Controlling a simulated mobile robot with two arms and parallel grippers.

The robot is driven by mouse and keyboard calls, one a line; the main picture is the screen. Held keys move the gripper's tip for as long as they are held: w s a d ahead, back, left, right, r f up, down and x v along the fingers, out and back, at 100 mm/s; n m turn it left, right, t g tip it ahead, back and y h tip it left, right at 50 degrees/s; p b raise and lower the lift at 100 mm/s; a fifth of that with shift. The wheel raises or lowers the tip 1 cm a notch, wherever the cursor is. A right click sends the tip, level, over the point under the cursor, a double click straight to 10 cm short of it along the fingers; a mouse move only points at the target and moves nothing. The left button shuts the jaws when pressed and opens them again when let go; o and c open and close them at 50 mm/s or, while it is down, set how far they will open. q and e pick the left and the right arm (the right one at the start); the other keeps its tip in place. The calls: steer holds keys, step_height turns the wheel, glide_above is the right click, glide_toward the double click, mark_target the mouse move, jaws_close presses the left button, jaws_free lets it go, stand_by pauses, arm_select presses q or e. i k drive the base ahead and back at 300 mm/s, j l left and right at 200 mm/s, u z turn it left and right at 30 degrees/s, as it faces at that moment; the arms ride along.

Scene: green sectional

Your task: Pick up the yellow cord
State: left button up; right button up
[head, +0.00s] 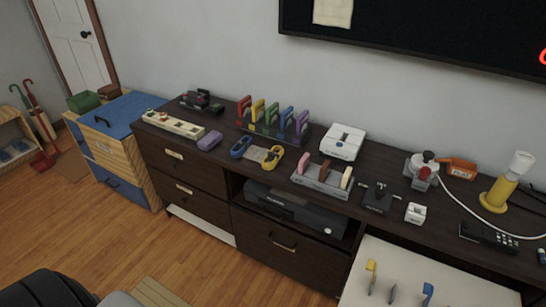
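A small yellow looped item (272,157), which looks like a coiled cord, lies on top of the long dark wood cabinet (222,172), near its front edge. A similar blue loop (241,147) lies just to its left, with a small tan piece (256,154) between them. The yellow loop looks uncovered. Neither of my grippers shows in the head view.
A purple block (209,140) and a rack of coloured clips (272,122) stand nearby on the cabinet. A grey holder with pink, brown and cream pieces (322,181) is to the right. A white cord (462,202) runs farther right. Wooden floor (190,255) lies in front.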

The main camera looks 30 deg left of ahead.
mark_target(275, 158)
steer(key=l+z, duration=0.1)
steer(key=z, duration=0.9)
steer(key=j, duration=0.55)
steer(key=k+j, duration=0.15)
steer(key=j, duration=0.95)
steer(key=k+j+z, duration=0.1)
steer(key=j, duration=0.45)
steer(key=k, duration=0.05)
